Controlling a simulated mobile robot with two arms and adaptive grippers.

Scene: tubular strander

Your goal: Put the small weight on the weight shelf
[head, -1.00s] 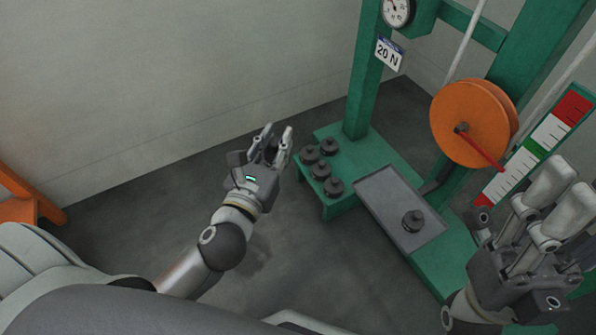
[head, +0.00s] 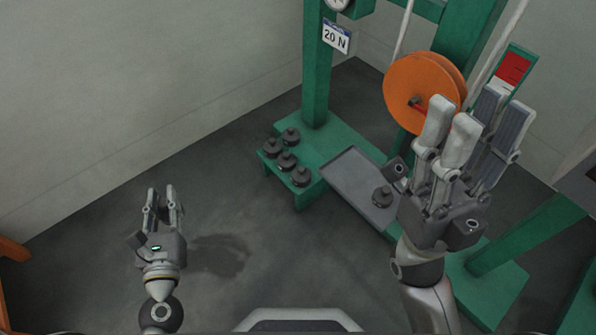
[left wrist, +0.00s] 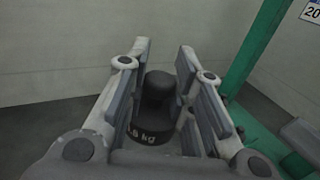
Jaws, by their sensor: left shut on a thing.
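My left gripper (head: 163,193) is shut on a dark weight (left wrist: 157,105). The shelf is a low green stand bearing several dark weights. Another dark weight (head: 383,196) sits on a grey tray (head: 350,172). My right gripper (head: 476,108) is open with fingers upward, in front of the machine; it looks empty.
A green machine frame (head: 316,85) rises behind the shelf, with a "20 N" sign (head: 336,37) and an orange wheel (head: 420,88). Grey floor (head: 220,180) lies clear between my left gripper and the shelf. An orange object (head: 12,249) shows at the left edge.

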